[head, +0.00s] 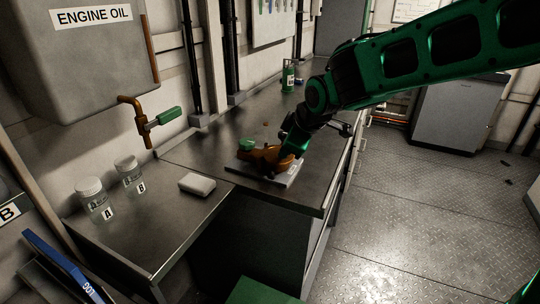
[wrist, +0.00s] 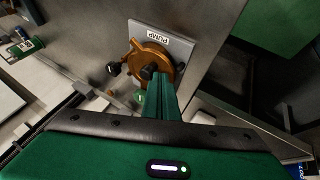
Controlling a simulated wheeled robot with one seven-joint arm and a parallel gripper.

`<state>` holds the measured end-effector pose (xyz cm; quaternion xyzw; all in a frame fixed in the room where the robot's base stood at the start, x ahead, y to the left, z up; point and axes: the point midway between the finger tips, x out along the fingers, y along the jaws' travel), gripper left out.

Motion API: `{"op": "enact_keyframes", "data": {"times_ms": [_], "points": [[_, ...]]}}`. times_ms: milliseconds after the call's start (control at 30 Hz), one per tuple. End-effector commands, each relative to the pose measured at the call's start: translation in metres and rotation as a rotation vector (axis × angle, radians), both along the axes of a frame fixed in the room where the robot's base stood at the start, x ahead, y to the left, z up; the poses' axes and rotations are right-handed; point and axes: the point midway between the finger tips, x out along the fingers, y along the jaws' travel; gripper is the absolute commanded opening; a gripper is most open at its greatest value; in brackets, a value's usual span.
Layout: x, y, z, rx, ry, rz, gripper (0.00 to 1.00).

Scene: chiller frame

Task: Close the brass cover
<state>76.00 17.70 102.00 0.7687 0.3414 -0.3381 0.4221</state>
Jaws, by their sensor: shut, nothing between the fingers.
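The brass cover (head: 258,156) is part of an orange-brown fitting on a pale plate on the metal counter. In the wrist view it is a rounded brass piece (wrist: 135,57) on a plate labelled PUMP (wrist: 180,31). I cannot tell how far the cover is open. My gripper (wrist: 149,73) is shut and empty, its tips at or just over the brass piece and hiding part of it. Whether they touch is unclear. In the head view my gripper (head: 283,153) is at the fitting's right side, partly hidden by my wrist.
A small green part (head: 247,145) is beside the brass. Jars A (head: 93,199) and B (head: 130,172) and a white block (head: 197,184) stand on the left counter. A tap with a green handle (head: 169,115) hangs under the engine oil tank (head: 85,60). A green bottle (head: 288,77) stands farther back.

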Motion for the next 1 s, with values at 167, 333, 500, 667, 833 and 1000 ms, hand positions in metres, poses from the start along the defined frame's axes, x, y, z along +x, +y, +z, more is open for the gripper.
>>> {"op": "enact_keyframes", "data": {"times_ms": [167, 333, 500, 667, 833, 1000], "points": [[0.015, -0.009, -0.001, 0.002, 0.000, 0.160, 0.00], [0.028, -0.015, -0.001, 0.001, 0.000, 0.310, 0.00], [0.039, -0.016, -0.001, 0.000, 0.001, 0.436, 0.00], [0.045, -0.016, -0.001, 0.000, 0.000, 0.484, 0.00], [0.051, -0.016, 0.000, 0.000, 0.000, 0.481, 0.00], [0.054, -0.016, 0.000, -0.001, -0.001, 0.479, 0.00]]}}
